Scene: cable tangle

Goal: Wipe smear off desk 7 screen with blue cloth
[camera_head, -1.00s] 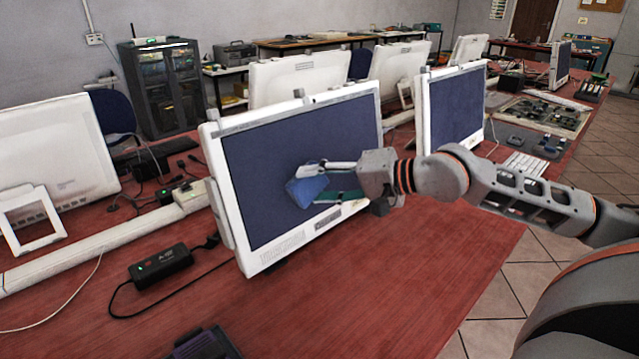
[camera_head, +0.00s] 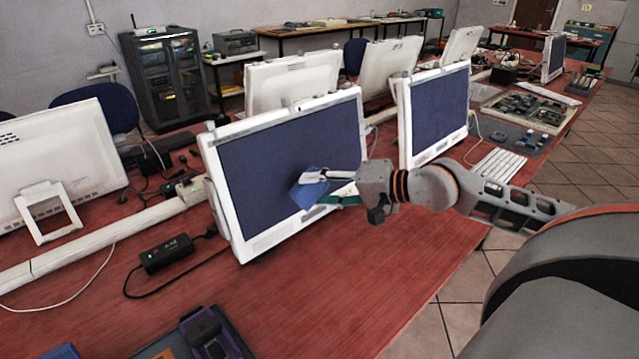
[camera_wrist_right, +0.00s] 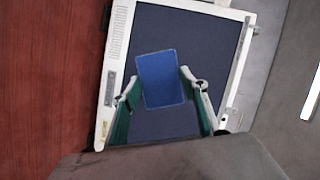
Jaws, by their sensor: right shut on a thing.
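The white-framed screen (camera_head: 275,165) stands tilted on the red desk in the head view, and it also fills much of the right wrist view (camera_wrist_right: 190,40). I can make out no smear on its dark face; part of it is covered. My right gripper (camera_head: 325,188) is in front of the screen's lower right area. It is shut on the blue cloth (camera_head: 308,194), which also shows between the fingers in the right wrist view (camera_wrist_right: 160,80). The cloth is at or very close to the screen; contact is not clear. My left gripper is not in view.
A second screen (camera_head: 438,115) stands to the right. A black power adapter (camera_head: 167,253) with a cable lies at left. A dark device (camera_head: 208,335) sits at the front edge of the picture. The red desk (camera_head: 340,280) is clear in front of the screen.

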